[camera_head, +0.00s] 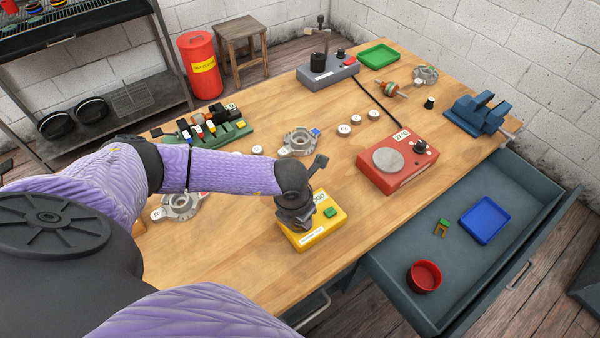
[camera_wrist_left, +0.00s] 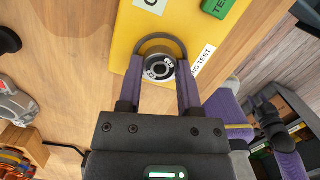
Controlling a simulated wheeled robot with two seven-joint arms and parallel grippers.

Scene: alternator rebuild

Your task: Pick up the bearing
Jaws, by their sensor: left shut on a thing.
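The bearing (camera_wrist_left: 158,68) is a small grey ring with a white, marked face, seen between my left fingers in the left wrist view. My left gripper (camera_head: 297,212) is shut on it at the yellow bearing tester (camera_head: 304,242). A dark curved rim shows just beyond the bearing on the tester. I cannot tell whether the bearing touches the tester. In the head view my gripper hides the bearing. The tester has a green button (camera_head: 330,212) and a "NG TEST" label. My right gripper is not in view.
Small white-topped round parts (camera_head: 344,130) lie mid-table near a grey housing (camera_head: 298,143). A red device (camera_head: 397,165) with a round plate stands to the right. A blue vise (camera_head: 478,115) is at the right edge. The open drawer (camera_head: 395,262) holds a blue tray (camera_head: 484,220) and red bowl (camera_head: 424,277).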

